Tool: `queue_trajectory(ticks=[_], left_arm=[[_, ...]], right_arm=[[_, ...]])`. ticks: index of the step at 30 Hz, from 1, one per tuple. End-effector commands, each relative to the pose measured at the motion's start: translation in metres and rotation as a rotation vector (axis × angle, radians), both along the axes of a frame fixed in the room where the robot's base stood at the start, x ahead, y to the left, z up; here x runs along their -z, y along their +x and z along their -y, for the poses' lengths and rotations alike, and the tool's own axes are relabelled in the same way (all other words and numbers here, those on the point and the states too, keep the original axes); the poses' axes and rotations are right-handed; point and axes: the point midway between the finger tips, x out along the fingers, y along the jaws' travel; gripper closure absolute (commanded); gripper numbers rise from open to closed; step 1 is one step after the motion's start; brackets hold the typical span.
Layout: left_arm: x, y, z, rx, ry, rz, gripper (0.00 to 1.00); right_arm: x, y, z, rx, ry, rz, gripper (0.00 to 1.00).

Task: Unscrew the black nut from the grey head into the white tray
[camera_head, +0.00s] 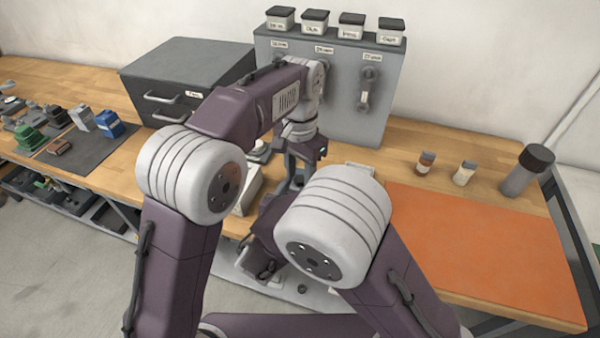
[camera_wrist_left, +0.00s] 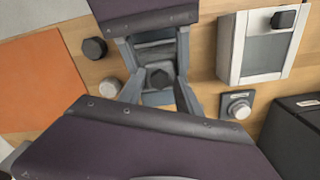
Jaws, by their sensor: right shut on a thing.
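The black nut (camera_wrist_left: 159,78) shows in the left wrist view, on or against the grey head (camera_wrist_left: 155,52); the exact contact is unclear. My right gripper (camera_wrist_left: 154,60) reaches in from the top there, shut on the grey head. My left gripper (camera_wrist_left: 158,88) comes from the bottom, its fingers apart on either side of the nut, with gaps visible. In the head view my left gripper (camera_head: 295,180) points down beside the white tray (camera_head: 247,193). The nut and head are hidden there by my arms. The tray also shows in the left wrist view (camera_wrist_left: 226,50), with a dark piece (camera_wrist_left: 284,19) at its corner.
A round silver knob on a dark base (camera_wrist_left: 238,108) is beside the tray. The grey drawer box (camera_head: 185,75) and grey panel cabinet (camera_head: 335,85) stand behind. Small bottles (camera_head: 425,163) stand right.

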Motion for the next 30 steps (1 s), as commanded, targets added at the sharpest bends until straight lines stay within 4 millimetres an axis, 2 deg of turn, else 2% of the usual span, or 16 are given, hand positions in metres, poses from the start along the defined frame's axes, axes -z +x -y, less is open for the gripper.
queue_trajectory(ticks=[1,3,4,7,10,30], left_arm=[[0.0001,0.0,0.0,0.0,0.0,0.0,0.76],[0.0,0.0001,0.0001,0.0,0.0,0.0,0.95],[0.0,0.0001,0.0,0.0,0.0,0.0,1.0],[0.0,0.0001,0.0,-0.003,0.0,0.0,1.0],[-0.0002,0.0002,-0.0001,-0.086,0.0,0.0,1.0],[-0.0024,0.0005,0.0002,-0.08,0.0,0.001,1.0]], right_arm=[[0.0009,-0.0004,0.0,0.0,0.001,-0.002,1.0],[0.0009,-0.0004,0.0,0.0,0.001,-0.002,1.0],[0.0009,-0.0004,0.0,0.0,0.001,-0.002,1.0],[0.0009,-0.0004,0.0,0.0,0.001,-0.002,1.0],[0.0009,-0.0004,0.0,0.0,0.001,-0.002,1.0],[0.0008,-0.0004,0.0001,0.0,0.001,-0.002,1.0]])
